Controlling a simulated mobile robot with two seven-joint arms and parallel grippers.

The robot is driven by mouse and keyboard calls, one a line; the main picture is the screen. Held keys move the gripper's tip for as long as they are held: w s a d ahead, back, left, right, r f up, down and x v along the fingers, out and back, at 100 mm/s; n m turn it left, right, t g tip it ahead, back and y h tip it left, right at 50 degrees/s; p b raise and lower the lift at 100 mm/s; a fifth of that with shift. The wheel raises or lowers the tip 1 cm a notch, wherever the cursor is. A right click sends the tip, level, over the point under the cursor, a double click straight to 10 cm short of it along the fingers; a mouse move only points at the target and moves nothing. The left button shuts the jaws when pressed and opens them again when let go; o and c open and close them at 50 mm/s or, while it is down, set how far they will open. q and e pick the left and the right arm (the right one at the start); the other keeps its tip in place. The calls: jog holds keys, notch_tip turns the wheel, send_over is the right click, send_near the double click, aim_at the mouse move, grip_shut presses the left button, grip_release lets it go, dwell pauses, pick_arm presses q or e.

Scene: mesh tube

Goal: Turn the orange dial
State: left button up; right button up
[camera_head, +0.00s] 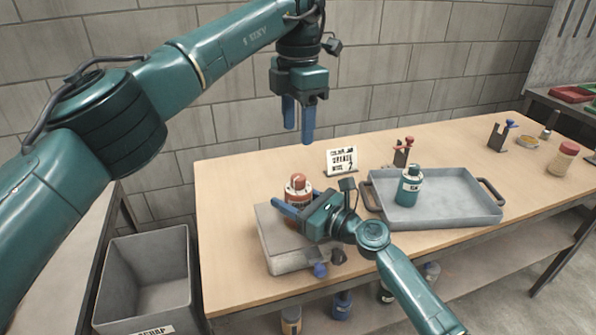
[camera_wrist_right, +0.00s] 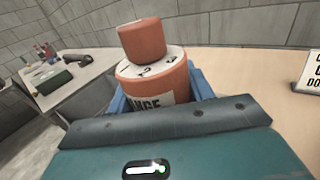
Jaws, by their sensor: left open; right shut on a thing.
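The orange dial (camera_head: 298,184) stands on a grey box (camera_head: 283,240) on the wooden table. In the right wrist view, the dial (camera_wrist_right: 155,85) has a smaller knob on top, a white numbered face and a partly hidden label ending in "NGE". My right gripper (camera_head: 293,204) is shut on the dial, with its blue fingers on either side of the wide labelled part, below the knob. The gripper body hides the dial's lower part in the wrist view. My left gripper (camera_head: 298,134) is open and empty, raised above the table's back edge.
A white sign card (camera_head: 342,161) stands behind the dial. A grey tray (camera_head: 455,205) holds a teal bottle (camera_head: 409,187) to the right. A red-topped holder (camera_head: 402,152) stands behind the tray. A grey bin (camera_head: 146,270) is left of the table.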

aim_at(298, 177)
pick_arm(q)
notch_tip(298, 177, down, 11)
dwell(0.3)
jog(key=c, duration=1)
jog(key=shift+n, duration=2.3)
jog(key=o, duration=1)
notch_tip(298, 177, up, 12)
